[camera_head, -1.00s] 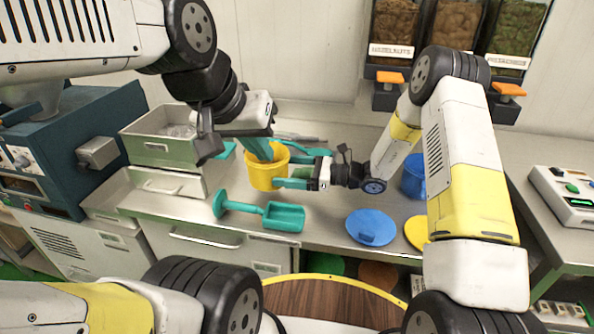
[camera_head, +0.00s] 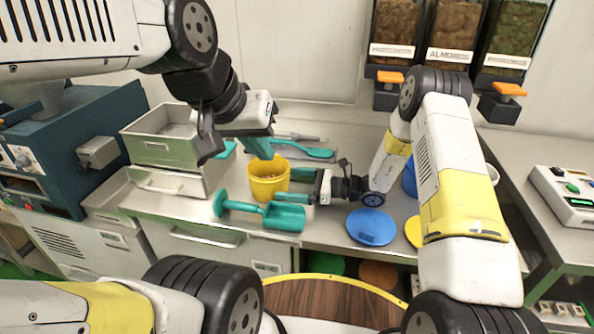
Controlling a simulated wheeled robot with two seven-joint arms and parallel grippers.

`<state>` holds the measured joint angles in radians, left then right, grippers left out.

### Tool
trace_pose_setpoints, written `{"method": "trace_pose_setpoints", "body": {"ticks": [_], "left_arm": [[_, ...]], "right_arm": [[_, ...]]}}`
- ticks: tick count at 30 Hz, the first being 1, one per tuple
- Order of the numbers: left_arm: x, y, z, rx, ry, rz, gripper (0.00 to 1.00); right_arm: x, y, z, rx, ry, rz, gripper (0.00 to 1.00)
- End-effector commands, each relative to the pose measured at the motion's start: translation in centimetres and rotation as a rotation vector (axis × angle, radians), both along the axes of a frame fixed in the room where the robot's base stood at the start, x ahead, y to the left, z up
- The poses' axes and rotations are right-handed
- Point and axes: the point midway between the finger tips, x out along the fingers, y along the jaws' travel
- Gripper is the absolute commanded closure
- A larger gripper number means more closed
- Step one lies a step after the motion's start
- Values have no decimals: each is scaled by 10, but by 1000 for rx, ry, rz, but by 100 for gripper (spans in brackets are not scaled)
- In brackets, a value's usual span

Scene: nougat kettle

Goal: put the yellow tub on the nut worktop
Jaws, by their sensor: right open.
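The yellow tub (camera_head: 267,188) appears to stand upright on the steel worktop (camera_head: 335,225), with brownish contents inside. My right gripper (camera_head: 283,187) is low at the tub's right side, its two teal fingers spread apart. One finger lies along the near side and the other behind the tub; whether they touch it is not clear. My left gripper (camera_head: 259,148) hangs just above and behind the tub's rim, fingers pointing down. Its finger gap is hidden by the viewing angle.
A teal scoop (camera_head: 284,217) lies close in front of the tub. A blue disc (camera_head: 371,226) and a yellow disc lie to the right, with a blue container (camera_head: 410,178) behind my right arm. A steel drawer box (camera_head: 165,150) stands left. Nut dispensers (camera_head: 455,30) hang at the back.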

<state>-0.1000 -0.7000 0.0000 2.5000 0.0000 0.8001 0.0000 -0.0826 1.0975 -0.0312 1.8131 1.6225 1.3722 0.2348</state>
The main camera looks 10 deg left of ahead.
Motion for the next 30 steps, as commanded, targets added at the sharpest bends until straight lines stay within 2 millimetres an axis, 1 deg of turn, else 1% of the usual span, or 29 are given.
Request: {"method": "trace_pose_setpoints", "body": {"ticks": [6, 9, 12, 15, 20, 23, 26, 27, 29, 30], "left_arm": [[0, 0, 0, 0, 0, 0, 100], [0, 0, 0, 0, 0, 0, 100], [0, 0, 0, 0, 0, 0, 100], [0, 0, 0, 0, 0, 0, 100], [0, 0, 0, 0, 0, 0, 100], [0, 0, 0, 0, 0, 0, 100], [0, 0, 0, 0, 0, 0, 100], [0, 0, 0, 0, 0, 0, 100], [0, 0, 0, 0, 0, 0, 100], [0, 0, 0, 0, 0, 0, 100]], "right_arm": [[1, -36, 2, 0, -1, -5, 0], [0, -52, 3, 1, 0, -4, 0], [-1, -63, 3, 0, 0, -3, 0], [-2, -69, 4, 0, 0, -1, 0], [-3, -71, 8, -6, -11, 8, 0], [-8, -72, 25, -33, -56, 41, 0], [-22, -77, 58, -94, -153, 112, 0], [-31, -80, 74, -132, -208, 152, 0], [-47, -86, 97, -192, -296, 212, 0], [-58, -91, 110, -233, -353, 252, 0]]}}
